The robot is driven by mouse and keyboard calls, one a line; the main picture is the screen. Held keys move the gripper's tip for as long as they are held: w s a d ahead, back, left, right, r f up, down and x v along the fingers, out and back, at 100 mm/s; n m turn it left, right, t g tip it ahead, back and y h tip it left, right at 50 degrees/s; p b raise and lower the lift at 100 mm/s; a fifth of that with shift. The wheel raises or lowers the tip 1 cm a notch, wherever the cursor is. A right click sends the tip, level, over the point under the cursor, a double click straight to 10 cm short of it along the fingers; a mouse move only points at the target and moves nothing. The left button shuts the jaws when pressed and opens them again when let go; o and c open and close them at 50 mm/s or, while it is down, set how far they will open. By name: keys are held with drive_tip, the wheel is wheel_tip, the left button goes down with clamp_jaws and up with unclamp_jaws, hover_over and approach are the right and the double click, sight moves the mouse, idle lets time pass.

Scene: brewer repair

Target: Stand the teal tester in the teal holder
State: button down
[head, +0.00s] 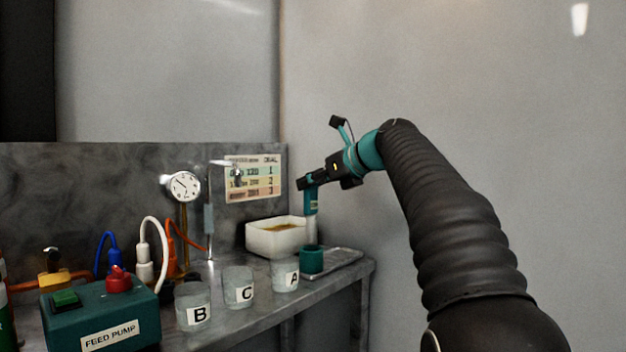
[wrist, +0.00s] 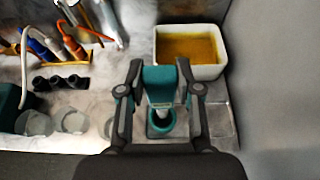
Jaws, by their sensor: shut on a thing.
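The teal tester (head: 311,205) hangs upright from my gripper (head: 306,181), with a pale lower part below its teal body. In the wrist view my gripper (wrist: 158,88) is shut on the tester (wrist: 157,76), one finger on each side. The teal holder (head: 311,260) is a short open cup standing near the right end of the bench. In the wrist view the holder (wrist: 160,128) shows right below the tester. I cannot tell whether the tip is inside the rim.
A white tub (head: 275,240) with amber liquid stands behind the holder. A metal tray (head: 345,256) lies at the bench's right end. Beakers A (head: 285,275), C (head: 238,286) and B (head: 193,306) stand to the left. The feed pump (head: 100,315) is further left.

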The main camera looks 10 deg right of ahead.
sight(314, 204)
drive_tip(key=shift+f+b, duration=1.2)
drive_tip(key=shift+f, duration=1.1)
drive_tip(key=shift+s+p, duration=0.1)
drive_tip(key=shift+p, duration=0.3)
drive_tip(key=shift+f, duration=0.45)
drive_tip(key=shift+c, duration=0.8)
unclamp_jaws()
drive_tip(key=shift+r, duration=0.1)
wheel_tip(314, 204, up, 2)
drive_tip(key=p, duration=0.3)
drive_tip(key=shift+r, duration=0.25)
drive_tip(key=shift+r+p, duration=0.55)
drive_tip(key=shift+r, duration=1.6)
